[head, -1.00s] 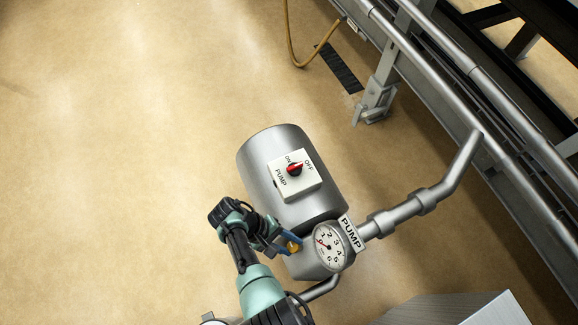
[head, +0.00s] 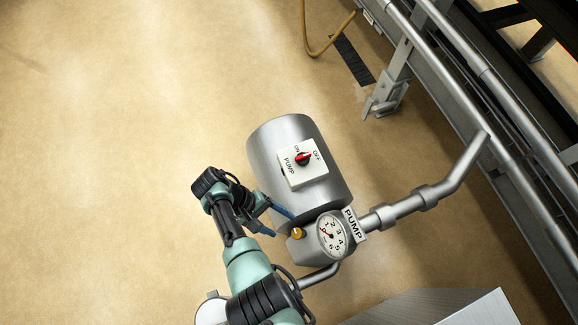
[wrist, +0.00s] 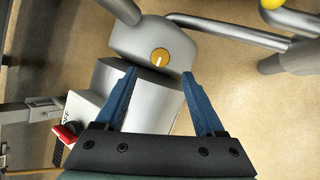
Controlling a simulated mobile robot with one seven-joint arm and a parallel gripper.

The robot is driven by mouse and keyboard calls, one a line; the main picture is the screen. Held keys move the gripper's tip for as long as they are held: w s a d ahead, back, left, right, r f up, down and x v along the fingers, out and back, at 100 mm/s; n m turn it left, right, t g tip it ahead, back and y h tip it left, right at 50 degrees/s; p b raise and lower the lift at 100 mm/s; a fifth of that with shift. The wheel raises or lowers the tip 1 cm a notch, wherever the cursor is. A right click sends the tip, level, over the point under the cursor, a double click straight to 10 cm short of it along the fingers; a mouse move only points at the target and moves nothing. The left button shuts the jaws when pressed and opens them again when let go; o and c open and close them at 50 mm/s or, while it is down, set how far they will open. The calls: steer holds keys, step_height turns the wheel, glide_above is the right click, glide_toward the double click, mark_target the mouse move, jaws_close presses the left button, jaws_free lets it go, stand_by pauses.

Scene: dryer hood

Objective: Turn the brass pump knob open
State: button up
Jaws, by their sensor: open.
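The brass pump knob (head: 298,233) is a small round knob on the grey pump body, left of the gauge (head: 332,236). In the wrist view the knob (wrist: 160,58) faces me with a pale line on it, pointing nearly straight up and down in that picture. My gripper (head: 282,225) is open and empty, with blue fingers. It is just left of the knob in the head view, apparently backed off from it. In the wrist view my gripper (wrist: 160,73) has its fingertips spread, with the knob showing just beyond the gap.
The pump's steel cylinder (head: 269,166) carries a white ON/OFF plate with a red switch (head: 303,158). A pipe (head: 405,208) runs right to a railing. A metal box (head: 450,308) stands at lower right. The floor on the left is clear.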

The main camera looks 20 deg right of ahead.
steer(key=p+v, duration=0.1)
steer(key=v, duration=0.4)
steer(key=shift+a+r, duration=0.15)
steer(key=shift+r, duration=0.1)
